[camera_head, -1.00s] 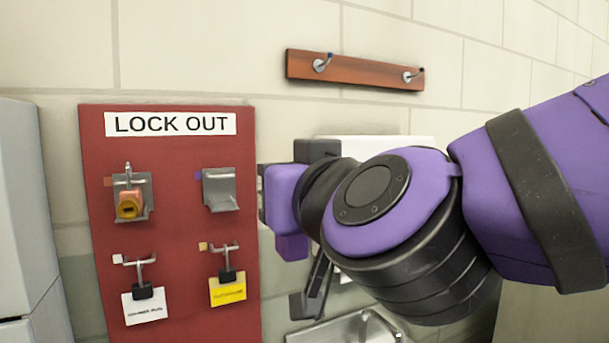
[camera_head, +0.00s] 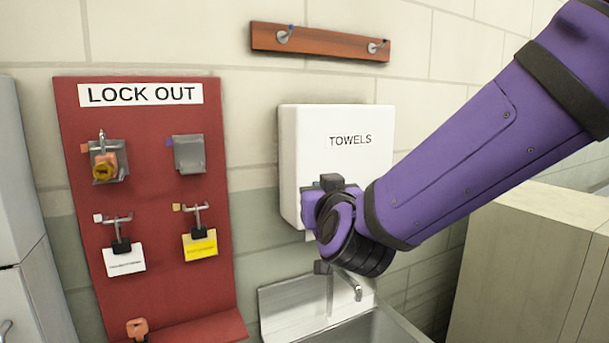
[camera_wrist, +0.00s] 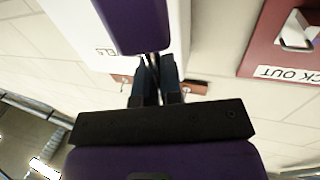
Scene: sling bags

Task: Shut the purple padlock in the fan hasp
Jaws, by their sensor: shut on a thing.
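In the wrist view my gripper (camera_wrist: 152,66) has its two dark fingers close together. They are shut on a purple block (camera_wrist: 136,24) that looks like the purple padlock; two thin bars, perhaps its shackle, run between the fingertips. The holder (camera_head: 188,153) beside a small purple mark on the red board is empty. I cannot make out the fan hasp in either view.
The red LOCK OUT board (camera_head: 160,290) carries an orange padlock (camera_head: 104,165) and tags on hooks. A white towel box (camera_head: 295,150) hangs above a metal sink (camera_head: 290,308). A coat rack (camera_head: 330,42) is higher up. A pale cabinet (camera_head: 510,240) stands at right.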

